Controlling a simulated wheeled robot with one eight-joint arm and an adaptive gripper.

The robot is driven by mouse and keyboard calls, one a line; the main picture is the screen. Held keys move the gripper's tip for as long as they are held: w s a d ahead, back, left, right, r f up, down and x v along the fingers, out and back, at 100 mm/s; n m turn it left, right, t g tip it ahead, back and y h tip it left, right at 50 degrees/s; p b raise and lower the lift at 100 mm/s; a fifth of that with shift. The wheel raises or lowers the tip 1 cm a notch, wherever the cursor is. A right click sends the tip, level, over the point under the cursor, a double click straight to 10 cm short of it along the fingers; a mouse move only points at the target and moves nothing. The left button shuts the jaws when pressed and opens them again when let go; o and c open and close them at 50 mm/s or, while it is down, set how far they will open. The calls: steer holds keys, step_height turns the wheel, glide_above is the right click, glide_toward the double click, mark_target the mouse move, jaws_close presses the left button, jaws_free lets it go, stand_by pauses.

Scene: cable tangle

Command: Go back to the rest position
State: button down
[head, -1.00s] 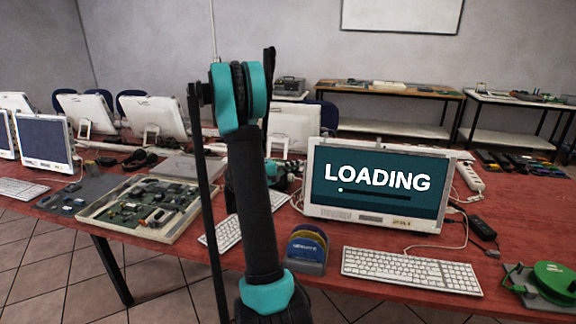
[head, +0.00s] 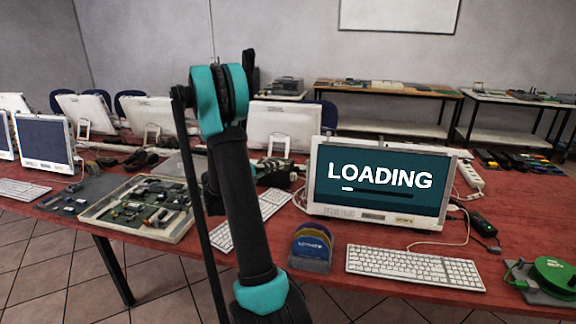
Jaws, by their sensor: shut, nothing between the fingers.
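My arm rises from the bottom centre of the head view, a black link with teal joint covers, its elbow near the top. The forearm beyond the elbow is mostly hidden behind this link. A dark part shows just left of the link, and I cannot tell which part it is. My gripper's fingers are not visible, so nothing can be seen held.
A red table spans the view, with a monitor (head: 380,183) reading LOADING, a white keyboard (head: 415,268), a disc holder (head: 311,247), a tray of circuit boards (head: 142,208) and a green cable reel (head: 552,275). Shelves (head: 388,90) stand behind.

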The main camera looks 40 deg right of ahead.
steer(key=shift+w+a, duration=0.15)
steer(key=shift+a, duration=2)
